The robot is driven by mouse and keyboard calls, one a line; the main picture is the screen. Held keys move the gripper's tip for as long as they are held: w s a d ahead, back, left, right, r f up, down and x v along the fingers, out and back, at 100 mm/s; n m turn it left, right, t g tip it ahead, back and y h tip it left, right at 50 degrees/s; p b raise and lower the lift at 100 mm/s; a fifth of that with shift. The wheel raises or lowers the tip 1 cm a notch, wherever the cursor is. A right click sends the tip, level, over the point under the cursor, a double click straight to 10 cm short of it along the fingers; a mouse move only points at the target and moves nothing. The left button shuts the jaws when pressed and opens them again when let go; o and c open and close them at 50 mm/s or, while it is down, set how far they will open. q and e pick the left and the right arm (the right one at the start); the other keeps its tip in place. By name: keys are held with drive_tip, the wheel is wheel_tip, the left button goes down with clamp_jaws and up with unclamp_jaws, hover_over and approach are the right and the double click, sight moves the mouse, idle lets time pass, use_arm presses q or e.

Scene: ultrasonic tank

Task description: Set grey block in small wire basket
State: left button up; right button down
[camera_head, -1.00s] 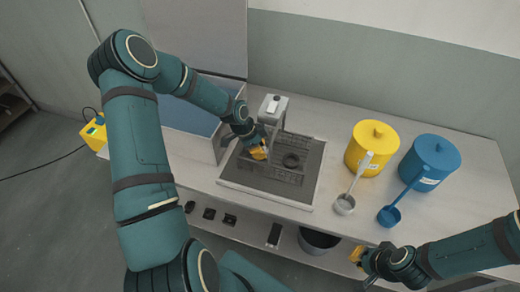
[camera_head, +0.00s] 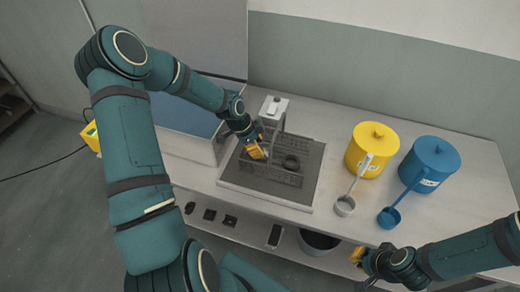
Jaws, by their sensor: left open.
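My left gripper (camera_head: 256,151) has yellow fingertips and is open, over the dark recessed tray (camera_head: 232,183) in the worktop. Dark wire mesh (camera_head: 272,175), which looks like a basket, lies in this tray below and beside the fingers. I cannot make out the grey block; the fingers and the mesh may hide it. My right gripper (camera_head: 362,267) is low at the front edge of the bench, far from the tray; its jaws are too small to read.
A grey post (camera_head: 274,108) stands at the tray's back edge, close to my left gripper. A dark ring (camera_head: 291,162) lies in the tray.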

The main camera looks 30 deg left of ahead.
use_arm(q)
drive_tip(key=p+v, duration=0.1)
drive_tip(key=v, duration=0.8)
use_arm(e)
drive_tip(key=shift+r, duration=0.75)
use_arm(q)
drive_tip(key=shift+s, duration=0.1)
